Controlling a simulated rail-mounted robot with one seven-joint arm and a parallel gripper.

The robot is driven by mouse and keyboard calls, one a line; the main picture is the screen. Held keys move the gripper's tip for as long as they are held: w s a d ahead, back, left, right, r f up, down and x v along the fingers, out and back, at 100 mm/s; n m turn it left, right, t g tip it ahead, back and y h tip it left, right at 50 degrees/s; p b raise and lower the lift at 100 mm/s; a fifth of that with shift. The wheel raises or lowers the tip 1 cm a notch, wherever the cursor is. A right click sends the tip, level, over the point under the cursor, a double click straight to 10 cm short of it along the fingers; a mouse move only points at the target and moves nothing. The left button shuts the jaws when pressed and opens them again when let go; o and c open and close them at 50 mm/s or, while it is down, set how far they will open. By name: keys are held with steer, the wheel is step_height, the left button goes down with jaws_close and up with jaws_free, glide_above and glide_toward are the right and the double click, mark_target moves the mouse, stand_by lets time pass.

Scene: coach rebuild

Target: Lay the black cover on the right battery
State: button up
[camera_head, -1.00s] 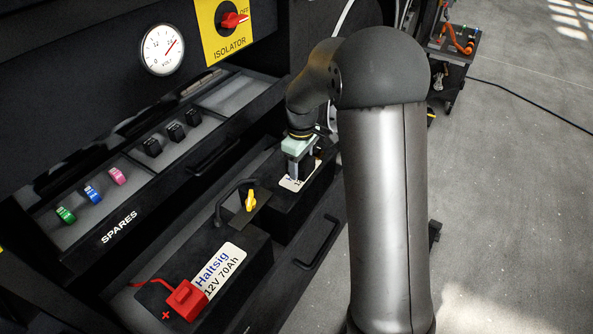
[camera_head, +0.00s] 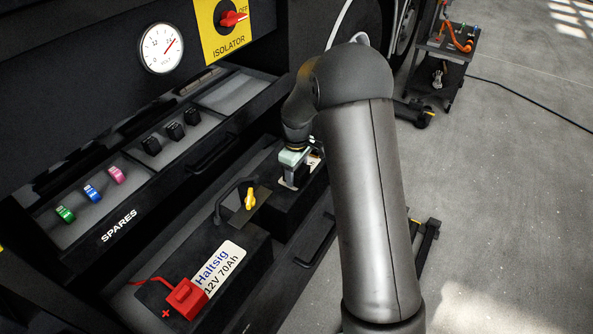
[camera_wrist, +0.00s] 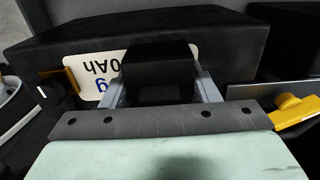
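My gripper (camera_head: 290,180) is low over the right battery (camera_head: 277,205), which my arm partly hides in the head view. In the wrist view my gripper's two grey fingers (camera_wrist: 162,90) stand on either side of a black block, the black cover (camera_wrist: 160,68), and are shut on it. The cover is in front of the right battery's white label (camera_wrist: 92,68) and hides part of it. The right battery (camera_wrist: 230,30) is a long black box behind it. I cannot tell whether the cover touches the battery.
The left battery (camera_head: 238,292) carries a red cover (camera_head: 185,298) and a white label. A yellow lever (camera_head: 250,199) stands between the batteries; it also shows close beside my gripper in the wrist view (camera_wrist: 296,111). The spares tray (camera_head: 88,215) lies at the left.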

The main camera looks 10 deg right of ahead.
steer(key=o, duration=0.4)
steer(key=shift+c, duration=0.2)
step_height(320, 180, up, 11)
steer(key=shift+s+r, duration=0.15)
steer(key=shift+r, duration=0.5)
steer(key=s+r+m, duration=0.2)
steer(key=s+m, duration=0.6)
steer(key=s, duration=2.3)
steer(key=shift+s+a+m, duration=0.3)
steer(key=shift+s+m, duration=0.05)
steer(key=shift+m, duration=0.05)
